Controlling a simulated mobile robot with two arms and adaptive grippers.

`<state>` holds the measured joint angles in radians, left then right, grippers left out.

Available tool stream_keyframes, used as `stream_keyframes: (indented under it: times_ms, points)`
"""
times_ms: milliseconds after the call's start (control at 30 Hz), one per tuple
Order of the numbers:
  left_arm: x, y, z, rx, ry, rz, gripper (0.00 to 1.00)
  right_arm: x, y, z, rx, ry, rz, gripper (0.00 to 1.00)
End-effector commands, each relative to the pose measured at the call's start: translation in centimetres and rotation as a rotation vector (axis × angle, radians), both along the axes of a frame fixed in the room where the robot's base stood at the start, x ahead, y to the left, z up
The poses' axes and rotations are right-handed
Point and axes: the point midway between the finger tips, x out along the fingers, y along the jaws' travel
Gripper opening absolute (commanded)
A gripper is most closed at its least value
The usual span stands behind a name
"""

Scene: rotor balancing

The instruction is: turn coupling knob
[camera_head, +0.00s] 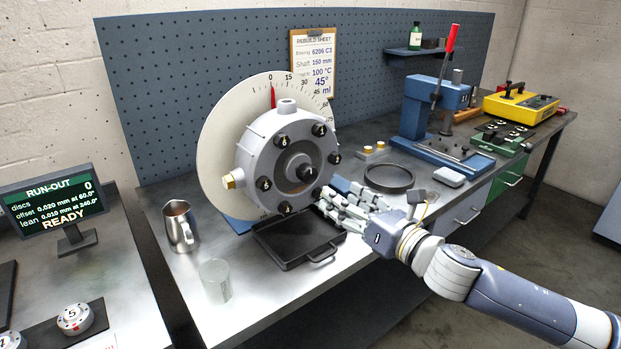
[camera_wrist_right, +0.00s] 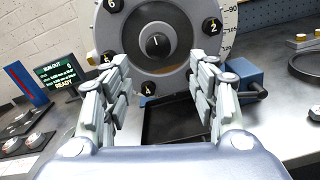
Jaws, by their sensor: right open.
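The grey round housing (camera_head: 287,157) stands on the bench in front of a pale graduated dial disc (camera_head: 222,127). Several black numbered knobs ring its face. I cannot tell which part is the coupling knob. My right gripper (camera_head: 325,205) is at the lower right of the housing. In the right wrist view my right gripper (camera_wrist_right: 170,90) is open, with its fingers spread to either side below the central knob and nothing between them. My left gripper is not in view.
A black tray (camera_head: 283,262) lies below the housing. A metal jug (camera_head: 179,226) and a clear beaker (camera_head: 215,280) stand to its left. The run-out display (camera_head: 52,202) reads READY.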

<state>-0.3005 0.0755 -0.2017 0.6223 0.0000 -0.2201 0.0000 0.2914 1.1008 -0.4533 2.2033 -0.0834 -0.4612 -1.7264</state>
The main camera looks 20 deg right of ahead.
Motion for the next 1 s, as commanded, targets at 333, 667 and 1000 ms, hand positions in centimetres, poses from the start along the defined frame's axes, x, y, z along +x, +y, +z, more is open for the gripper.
stream_keyframes:
  times_ms: [333, 667, 1000]
  points:
    - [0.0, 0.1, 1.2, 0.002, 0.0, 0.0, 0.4, 2.9, 1.1, 0.8, -0.031, -0.022, 0.01, 0.54]
    - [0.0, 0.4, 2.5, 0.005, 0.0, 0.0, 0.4, 8.4, 3.0, 0.6, -0.03, -0.019, 0.009, 0.54]
    - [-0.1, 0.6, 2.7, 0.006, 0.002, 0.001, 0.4, 10.2, 3.7, 0.4, -0.033, -0.019, 0.009, 0.54]
